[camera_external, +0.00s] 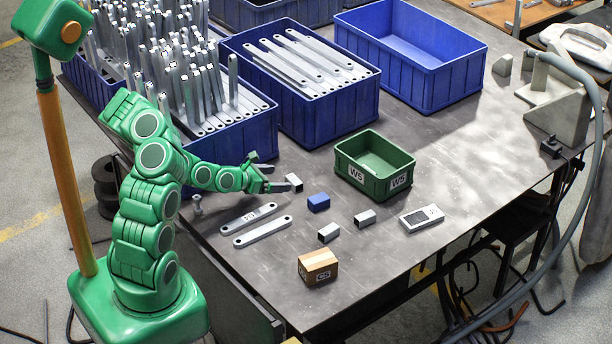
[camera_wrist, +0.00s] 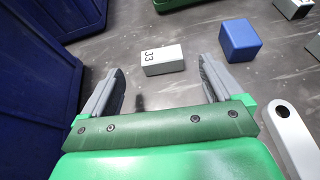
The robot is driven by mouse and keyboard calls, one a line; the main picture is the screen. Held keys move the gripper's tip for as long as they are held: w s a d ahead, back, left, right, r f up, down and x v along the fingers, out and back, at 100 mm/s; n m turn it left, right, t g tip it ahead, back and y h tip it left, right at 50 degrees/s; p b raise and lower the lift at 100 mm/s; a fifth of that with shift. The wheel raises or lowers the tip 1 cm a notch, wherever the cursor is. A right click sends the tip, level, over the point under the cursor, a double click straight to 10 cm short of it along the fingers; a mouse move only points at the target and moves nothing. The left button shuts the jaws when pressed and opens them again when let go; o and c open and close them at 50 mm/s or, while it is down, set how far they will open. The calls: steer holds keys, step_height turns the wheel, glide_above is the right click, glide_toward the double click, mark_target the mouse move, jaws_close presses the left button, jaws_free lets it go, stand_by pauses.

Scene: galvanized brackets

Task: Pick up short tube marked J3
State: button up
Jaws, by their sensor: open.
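The short tube marked J3 (camera_wrist: 162,59) is a small light-grey block-like piece lying on the dark table. In the wrist view it sits just beyond my fingertips, between their lines, with its marking at its left end. In the external view the tube (camera_external: 293,182) lies right by my gripper (camera_external: 266,172). My gripper (camera_wrist: 162,84) is open, with nothing between its fingers. In the wrist view the tube appears apart from both fingers.
A blue block (camera_wrist: 240,40) lies right of the tube. Two flat brackets (camera_external: 262,231) lie nearer the front. Blue crates (camera_external: 300,110) line the back.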

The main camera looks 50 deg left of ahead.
mark_target(291, 180)
steer(key=shift+a+f, duration=0.15)
steer(key=shift+f, duration=0.25)
steer(key=shift+x, duration=3.7)
steer(key=c, duration=1.1)
